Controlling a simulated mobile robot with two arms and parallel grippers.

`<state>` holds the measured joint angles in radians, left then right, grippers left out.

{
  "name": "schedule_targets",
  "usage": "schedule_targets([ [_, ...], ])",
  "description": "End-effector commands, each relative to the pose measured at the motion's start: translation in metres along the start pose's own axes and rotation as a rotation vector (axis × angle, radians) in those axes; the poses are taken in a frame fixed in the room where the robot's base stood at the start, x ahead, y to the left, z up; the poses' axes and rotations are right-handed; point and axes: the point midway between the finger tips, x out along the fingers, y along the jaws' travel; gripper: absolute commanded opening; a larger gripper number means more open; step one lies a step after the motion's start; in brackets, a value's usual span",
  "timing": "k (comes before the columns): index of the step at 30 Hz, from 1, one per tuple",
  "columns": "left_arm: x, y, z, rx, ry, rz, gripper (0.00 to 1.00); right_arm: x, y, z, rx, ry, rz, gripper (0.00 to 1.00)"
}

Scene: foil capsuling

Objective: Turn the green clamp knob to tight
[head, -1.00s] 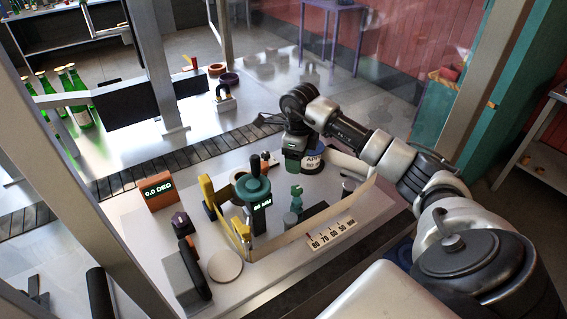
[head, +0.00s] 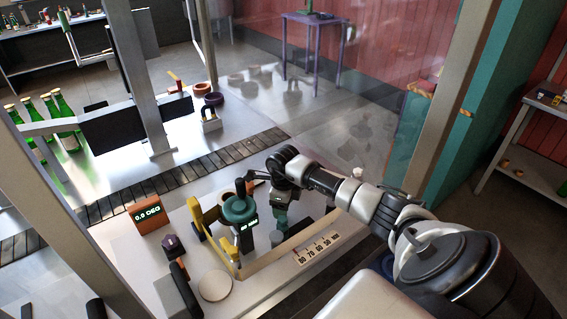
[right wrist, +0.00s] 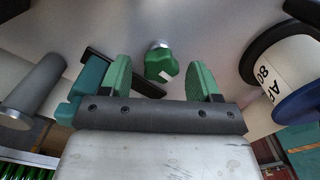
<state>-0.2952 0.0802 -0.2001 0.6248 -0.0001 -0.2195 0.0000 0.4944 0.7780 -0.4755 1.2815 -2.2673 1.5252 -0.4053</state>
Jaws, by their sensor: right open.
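The green clamp knob (right wrist: 161,66) shows in the right wrist view, a small green piece with a pale mark on a silvery stem. My right gripper (right wrist: 159,76) is open, with one green finger on each side of the knob and gaps on both sides. I cannot tell how deep the knob sits between them. In the head view my right gripper (head: 283,212) is low over the bench, right of the teal handwheel (head: 239,209), and hides most of the knob. The knob's tight mark cannot be read. My left gripper is not in view.
A pale scale strip (head: 318,248) lies front right of the gripper. An orange display block (head: 148,215) reads about 0.0 DEG. A labelled spool (right wrist: 283,75) and a grey cylinder (right wrist: 36,88) flank the gripper. Green bottles (head: 63,120) stand at the far left.

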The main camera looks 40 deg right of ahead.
Motion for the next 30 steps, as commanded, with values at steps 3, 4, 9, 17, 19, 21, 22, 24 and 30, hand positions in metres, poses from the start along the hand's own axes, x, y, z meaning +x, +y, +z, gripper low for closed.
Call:
schedule_targets([
  [3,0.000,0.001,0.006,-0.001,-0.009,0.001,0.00,0.000,0.000,0.000,0.000,0.000,0.000,0.53],
  [4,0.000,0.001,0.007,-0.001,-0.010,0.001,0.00,0.000,0.000,0.000,0.000,0.000,0.000,0.48],
  [9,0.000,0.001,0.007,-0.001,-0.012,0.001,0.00,-0.001,0.000,0.000,0.000,0.000,0.000,0.22],
  [17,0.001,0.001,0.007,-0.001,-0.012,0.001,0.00,-0.001,0.000,0.000,0.011,0.000,-0.001,0.13],
  [19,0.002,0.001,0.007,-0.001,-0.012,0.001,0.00,0.000,-0.001,0.000,0.026,0.000,-0.001,0.13],
  [21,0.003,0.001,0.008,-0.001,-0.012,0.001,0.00,0.000,0.000,0.000,0.049,0.000,-0.001,0.13],
  [22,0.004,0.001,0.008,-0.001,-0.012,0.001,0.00,0.000,0.000,0.000,0.063,0.000,-0.001,0.13],
  [24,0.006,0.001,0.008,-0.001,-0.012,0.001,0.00,0.000,0.000,0.000,0.100,0.000,-0.001,0.13],
  [30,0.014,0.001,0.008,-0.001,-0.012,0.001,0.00,0.001,0.000,0.000,0.252,0.000,-0.002,0.13],
])
